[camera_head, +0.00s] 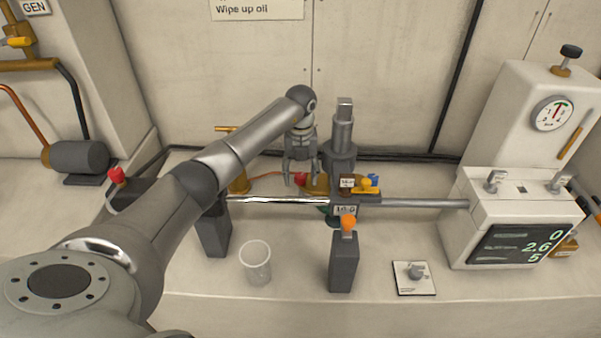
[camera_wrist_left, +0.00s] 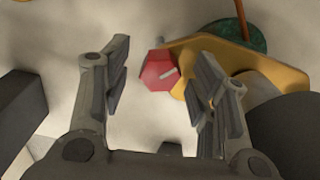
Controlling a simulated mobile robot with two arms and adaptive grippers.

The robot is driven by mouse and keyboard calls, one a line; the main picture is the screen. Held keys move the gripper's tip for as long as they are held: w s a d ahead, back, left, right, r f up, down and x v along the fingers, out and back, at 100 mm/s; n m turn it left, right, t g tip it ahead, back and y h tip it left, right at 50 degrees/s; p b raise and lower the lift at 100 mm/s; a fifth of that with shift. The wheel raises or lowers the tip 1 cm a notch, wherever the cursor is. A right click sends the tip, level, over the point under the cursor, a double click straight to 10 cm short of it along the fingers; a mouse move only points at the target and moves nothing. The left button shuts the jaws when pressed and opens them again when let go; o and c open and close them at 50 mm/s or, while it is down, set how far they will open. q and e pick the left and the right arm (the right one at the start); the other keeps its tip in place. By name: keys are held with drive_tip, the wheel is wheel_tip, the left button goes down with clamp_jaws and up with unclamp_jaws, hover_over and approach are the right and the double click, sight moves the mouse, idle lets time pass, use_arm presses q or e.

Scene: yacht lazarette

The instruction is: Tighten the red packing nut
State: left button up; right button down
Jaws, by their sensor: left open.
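The red packing nut (camera_wrist_left: 160,71) is a faceted red piece with a pale line on its face, seen beside a yellow brass body in the left wrist view. In the head view it is a small red spot (camera_head: 300,178) at the left of the brass fitting (camera_head: 318,184). My left gripper (camera_head: 301,180) points down over it. In the wrist view the left gripper's fingers (camera_wrist_left: 160,85) are spread wide, with the nut between and beyond them, nearer the right finger. I cannot tell whether either finger touches it. My right gripper is not in view.
A horizontal shaft (camera_head: 425,203) runs right to a white machine (camera_head: 512,218) with a display. A clear cup (camera_head: 256,263) stands in front. Dark posts (camera_head: 343,264) and a grey vertical cylinder (camera_head: 342,135) crowd the fitting. The bench front is mostly clear.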

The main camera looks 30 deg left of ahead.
use_arm(q)
drive_tip(key=c, duration=1)
drive_tip(key=shift+c, duration=0.2)
drive_tip(key=shift+m, duration=0.3)
drive_tip(key=m, duration=0.3)
drive_tip(key=shift+a+m+b, duration=0.1)
drive_tip(key=shift+m+b, duration=0.2)
drive_tip(key=shift+b, duration=0.1)
drive_tip(key=m, duration=0.4)
drive_tip(key=shift+m+b, duration=0.4)
drive_tip(key=o, duration=1)
